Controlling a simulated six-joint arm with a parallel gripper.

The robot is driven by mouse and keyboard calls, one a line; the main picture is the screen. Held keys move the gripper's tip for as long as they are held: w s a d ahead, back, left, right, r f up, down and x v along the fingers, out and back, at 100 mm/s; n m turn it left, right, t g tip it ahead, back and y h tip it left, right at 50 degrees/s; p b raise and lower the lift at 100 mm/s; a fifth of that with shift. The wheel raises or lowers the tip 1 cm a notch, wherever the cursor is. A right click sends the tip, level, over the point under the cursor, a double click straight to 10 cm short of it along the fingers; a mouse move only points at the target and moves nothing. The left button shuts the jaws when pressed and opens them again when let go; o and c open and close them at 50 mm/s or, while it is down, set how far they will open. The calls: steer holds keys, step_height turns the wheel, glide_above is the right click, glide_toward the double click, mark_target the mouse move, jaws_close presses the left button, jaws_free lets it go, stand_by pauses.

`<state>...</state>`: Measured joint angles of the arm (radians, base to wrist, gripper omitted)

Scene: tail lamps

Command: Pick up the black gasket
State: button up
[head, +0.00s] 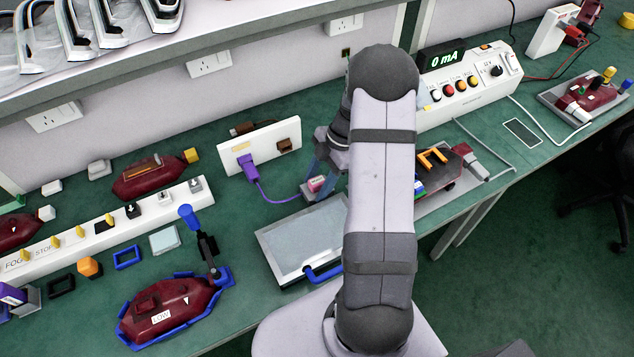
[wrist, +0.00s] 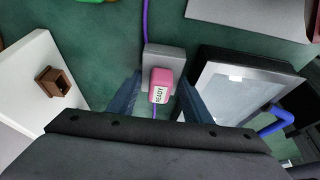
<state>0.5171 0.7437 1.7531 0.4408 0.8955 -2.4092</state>
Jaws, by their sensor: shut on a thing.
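A black gasket (head: 61,285), a small dark rectangular ring, lies on the green bench at the lower left in the head view. A blue ring (head: 126,257) of similar shape lies to its right. My gripper (head: 319,180) is far from the gasket, past the white socket board. In the wrist view its blue fingers (wrist: 158,95) are on either side of a pink block marked READY (wrist: 161,84), shut on it. A grey block (wrist: 163,56) is right at the pink block; whether it is also gripped I cannot tell. The gasket is not in the wrist view.
A maroon lamp in a blue frame (head: 122,329) with an upright blue-topped lever stands right of the gasket. A long white rail (head: 30,260) with several pegs lies behind it. A framed tray (head: 265,240) with a blue handle lies near my arm. An orange piece (head: 90,267) is close by.

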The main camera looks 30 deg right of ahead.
steer(key=o, duration=0.8)
steer(key=shift+f, duration=0.1)
steer(key=shift+r, duration=0.2)
steer(key=b+v, duration=0.2)
steer(key=v, duration=1)
